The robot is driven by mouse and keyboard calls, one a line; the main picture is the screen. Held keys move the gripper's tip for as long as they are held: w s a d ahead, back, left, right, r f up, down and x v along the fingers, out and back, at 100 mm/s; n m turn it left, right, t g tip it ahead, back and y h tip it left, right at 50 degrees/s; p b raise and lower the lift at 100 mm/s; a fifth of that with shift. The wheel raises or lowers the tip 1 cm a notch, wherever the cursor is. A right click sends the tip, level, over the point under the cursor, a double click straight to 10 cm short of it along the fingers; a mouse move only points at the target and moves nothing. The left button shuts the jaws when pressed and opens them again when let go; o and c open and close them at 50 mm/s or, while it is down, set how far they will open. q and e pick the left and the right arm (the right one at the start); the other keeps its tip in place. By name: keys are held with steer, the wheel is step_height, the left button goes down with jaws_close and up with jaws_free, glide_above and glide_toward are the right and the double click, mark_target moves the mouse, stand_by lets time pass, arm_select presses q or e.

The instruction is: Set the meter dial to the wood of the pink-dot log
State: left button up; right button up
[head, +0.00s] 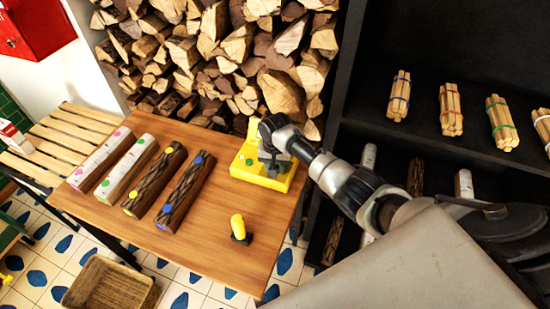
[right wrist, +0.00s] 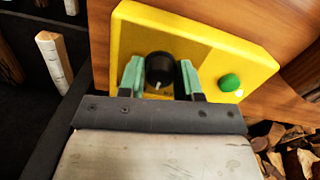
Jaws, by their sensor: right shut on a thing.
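The yellow meter (head: 243,168) lies on the wooden table, with a green button on its face. In the right wrist view the meter (right wrist: 200,55) carries a round black dial (right wrist: 160,68) with a small white mark toward its lower edge; the labels cannot be read. My right gripper (right wrist: 160,75) is shut on the dial, one finger on either side; in the head view it (head: 270,150) covers the dial. The pink-dot log (head: 101,160) has pale, birch-like bark and lies leftmost in the row of logs. My left gripper is not in view.
Beside it lie a pale green-dot log (head: 127,168), a dark yellow-dot log (head: 155,180) and a dark blue-dot log (head: 185,192). A yellow-handled tool (head: 238,226) stands near the table's (head: 200,255) front. A dark shelf (head: 440,145) with stick bundles stands right; stacked firewood (head: 230,45) is behind.

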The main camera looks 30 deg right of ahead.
steer(key=m+p, duration=0.2)
steer(key=m, duration=0.1)
steer(key=shift+r+m, duration=0.2)
steer(key=shift+m, duration=0.1)
steer(key=shift+f+m+p, duration=0.1)
steer(key=shift+m+p, duration=0.9)
steer(key=shift+m, duration=0.8)
steer(key=shift+w, duration=0.1)
steer(key=o, duration=0.9)
step_height(320, 180, up, 11)
steer(key=shift+f+p, duration=0.15)
steer(key=shift+p, duration=0.25)
